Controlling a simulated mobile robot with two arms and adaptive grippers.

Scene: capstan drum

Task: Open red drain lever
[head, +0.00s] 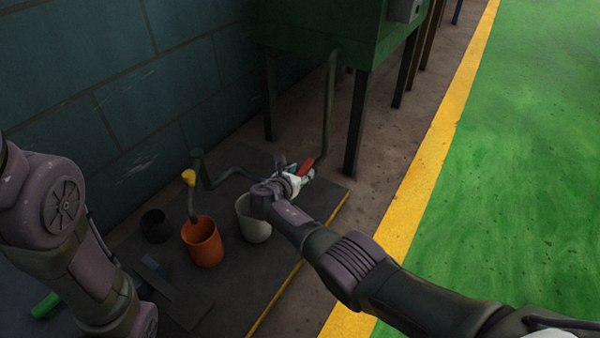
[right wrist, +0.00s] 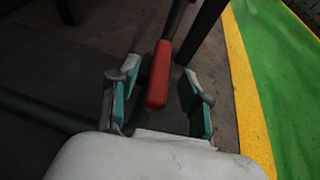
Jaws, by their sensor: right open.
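The red drain lever (head: 306,167) is on the pipe below the green tank, just beyond my right gripper in the head view. In the right wrist view the lever (right wrist: 159,75) points toward the camera, with its near end between the two fingers. My right gripper (head: 301,172) is open, and its teal finger pads (right wrist: 163,98) stand on either side of the lever, with gaps on both sides. Part of the lever is hidden behind the gripper in the head view. My left arm shows at the left, but its gripper is not in view.
The green tank (head: 320,32) stands on dark legs (head: 357,120) close beyond the lever. An orange container (head: 203,243), a white container (head: 251,222) and a black cup (head: 155,226) stand on the dark mat. The green floor (head: 520,180) at right is clear.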

